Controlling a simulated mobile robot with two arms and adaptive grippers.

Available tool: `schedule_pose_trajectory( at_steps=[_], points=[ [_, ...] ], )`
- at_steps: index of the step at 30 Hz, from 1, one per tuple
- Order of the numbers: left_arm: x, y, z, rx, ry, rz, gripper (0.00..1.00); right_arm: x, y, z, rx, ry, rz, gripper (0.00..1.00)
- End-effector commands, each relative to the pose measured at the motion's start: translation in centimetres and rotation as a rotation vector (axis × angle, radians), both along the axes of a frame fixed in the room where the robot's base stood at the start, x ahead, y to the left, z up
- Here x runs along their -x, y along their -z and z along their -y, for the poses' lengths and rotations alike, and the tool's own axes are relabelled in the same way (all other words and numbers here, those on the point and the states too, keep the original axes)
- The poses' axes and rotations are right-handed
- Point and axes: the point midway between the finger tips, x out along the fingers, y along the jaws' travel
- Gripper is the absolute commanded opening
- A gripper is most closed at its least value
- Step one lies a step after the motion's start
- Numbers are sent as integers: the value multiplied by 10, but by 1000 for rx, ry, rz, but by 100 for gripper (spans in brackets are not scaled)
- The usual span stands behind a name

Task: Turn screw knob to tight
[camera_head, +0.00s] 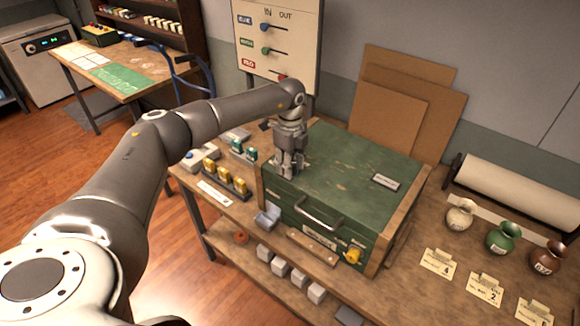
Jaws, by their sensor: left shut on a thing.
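A green box (340,160) with wooden edges stands on the wooden bench. A yellow knob (353,255) sits at the right end of its front face, beside small labels too small to read. I cannot tell if it is the screw knob. My left gripper (287,172) points down at the left end of the box's top, well apart from the yellow knob. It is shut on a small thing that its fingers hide. My right gripper is not in view.
A metal handle (320,213) sticks out from the box front. Yellow items in a rack (225,178) stand left of the box. Green and brown vases (503,237) and a paper roll (520,190) stand to the right. A switch board (278,40) rises behind.

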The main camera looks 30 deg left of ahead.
Motion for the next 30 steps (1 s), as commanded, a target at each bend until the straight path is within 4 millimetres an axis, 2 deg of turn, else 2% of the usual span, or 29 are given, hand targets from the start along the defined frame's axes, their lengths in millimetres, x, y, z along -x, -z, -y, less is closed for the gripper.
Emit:
schedule_pose_trajectory(
  at_steps=[30],
  points=[
    [-1, 0, 0, -1, 966, 5, 12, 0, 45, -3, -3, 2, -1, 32]
  ],
)
